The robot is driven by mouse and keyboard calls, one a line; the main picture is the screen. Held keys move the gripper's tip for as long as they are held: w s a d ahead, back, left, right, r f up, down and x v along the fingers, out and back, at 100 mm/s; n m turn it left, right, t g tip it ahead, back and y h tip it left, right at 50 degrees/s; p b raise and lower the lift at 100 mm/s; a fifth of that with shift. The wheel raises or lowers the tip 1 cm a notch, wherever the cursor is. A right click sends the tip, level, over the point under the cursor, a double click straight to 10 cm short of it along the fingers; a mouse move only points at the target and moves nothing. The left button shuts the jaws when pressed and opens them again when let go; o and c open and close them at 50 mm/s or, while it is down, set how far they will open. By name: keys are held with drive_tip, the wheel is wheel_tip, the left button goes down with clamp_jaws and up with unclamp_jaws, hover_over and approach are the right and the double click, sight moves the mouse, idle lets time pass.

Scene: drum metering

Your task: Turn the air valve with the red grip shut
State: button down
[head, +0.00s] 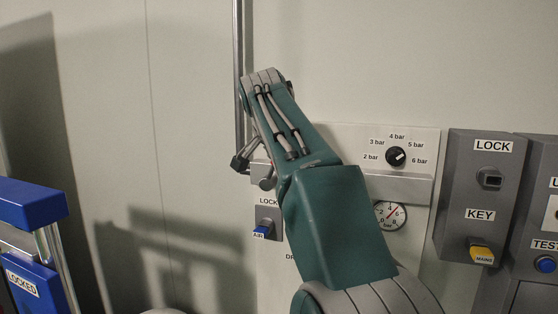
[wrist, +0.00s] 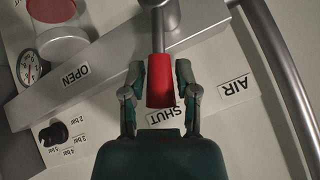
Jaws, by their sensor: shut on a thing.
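The air valve's red grip (wrist: 160,82) sits at the end of a grey metal lever in the wrist view. My gripper (wrist: 158,76) has one finger on each side of it and is shut on it. The grip points toward the SHUT label (wrist: 165,116) and lies beside it. The OPEN label (wrist: 70,76) is off to the left, and the AIR label (wrist: 234,89) to the right. In the head view, my gripper (head: 252,172) is at the panel's left side, and my forearm hides the valve.
The panel (head: 338,137) carries a pressure selector knob (head: 396,156) and a round gauge (head: 390,215). A grey ledge (head: 400,187) juts out below the knob. A lock box with a blue AIR tag (head: 264,229) is below my gripper. A vertical pipe (head: 239,60) runs beside it.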

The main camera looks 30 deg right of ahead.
sight(265, 177)
drive_tip(key=shift+w+a+n+g+h, duration=0.5)
drive_tip(key=shift+w+g, duration=0.1)
drive_tip(key=shift+g, duration=0.1)
drive_tip(key=shift+w+a+n+g+h, duration=0.4)
drive_tip(key=shift+w+g+h, duration=0.1)
drive_tip(key=shift+w+g, duration=0.15)
drive_tip(key=shift+c, duration=1.8)
unclamp_jaws()
drive_tip(key=shift+r, duration=0.1)
drive_tip(key=shift+a+r, duration=0.1)
drive_tip(key=v, duration=0.7)
drive_tip(key=shift+a, duration=0.2)
